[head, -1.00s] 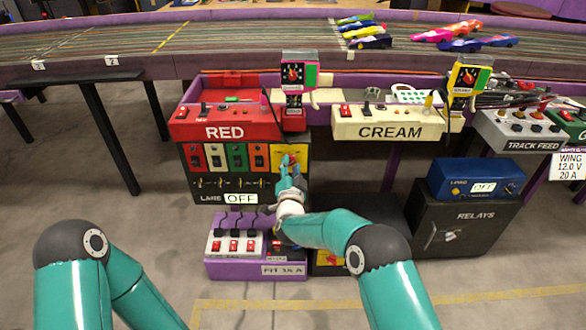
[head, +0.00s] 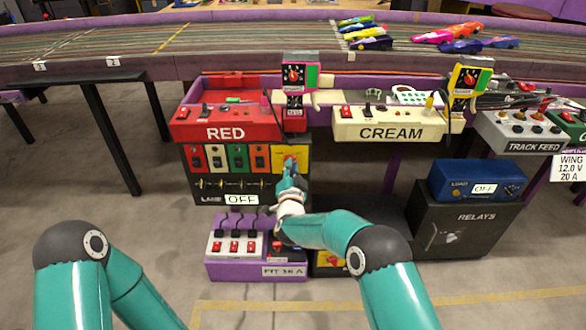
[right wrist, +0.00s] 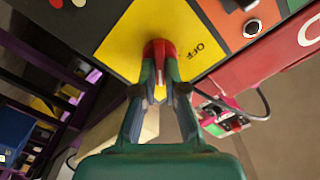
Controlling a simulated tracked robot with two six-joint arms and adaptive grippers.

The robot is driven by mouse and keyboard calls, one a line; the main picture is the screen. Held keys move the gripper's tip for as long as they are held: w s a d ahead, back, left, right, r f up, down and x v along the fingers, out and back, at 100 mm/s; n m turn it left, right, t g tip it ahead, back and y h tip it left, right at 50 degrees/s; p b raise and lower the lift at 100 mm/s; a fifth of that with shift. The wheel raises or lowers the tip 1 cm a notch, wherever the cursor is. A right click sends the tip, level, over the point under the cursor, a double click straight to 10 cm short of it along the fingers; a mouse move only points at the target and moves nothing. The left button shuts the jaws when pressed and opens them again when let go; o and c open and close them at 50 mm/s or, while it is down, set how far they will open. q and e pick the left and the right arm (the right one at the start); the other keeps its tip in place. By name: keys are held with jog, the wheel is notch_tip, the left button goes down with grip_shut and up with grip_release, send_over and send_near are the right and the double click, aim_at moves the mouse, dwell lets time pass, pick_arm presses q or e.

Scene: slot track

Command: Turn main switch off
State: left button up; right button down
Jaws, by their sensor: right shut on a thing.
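The main switch is a red knob (head: 290,160) on a yellow plate (head: 280,152), at the right end of the black panel below the box marked RED. The right wrist view shows the knob (right wrist: 158,46) close up, with "OFF" printed on the yellow plate (right wrist: 130,42) beside it. My right gripper (head: 290,174) is shut on the knob, with a finger on each side in the right wrist view (right wrist: 160,88). The fingers hide part of the knob, so its exact pointing direction is unclear. My left arm shows at lower left, but its gripper is out of view.
The RED box (head: 226,122) sits above the panel, and the CREAM box (head: 388,124) is to its right. A purple unit (head: 256,270) with red switches stands below. A blue box (head: 475,178) stands on the relays cabinet (head: 465,235). Open floor lies in front.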

jog(key=shift+d, duration=0.15)
jog(key=shift+a+n+p, duration=0.15)
jog(key=shift+n, duration=2.75)
jog(key=shift+a+n+p, duration=0.15)
jog(key=shift+a+n, duration=0.05)
jog(key=shift+n, duration=2.7)
jog(key=shift+a+n+p, duration=0.15)
jog(key=shift+n, duration=2.75)
jog(key=c, duration=1.2)
grip_release()
jog(key=shift+w+a, duration=0.1)
jog(key=shift+c, duration=0.2)
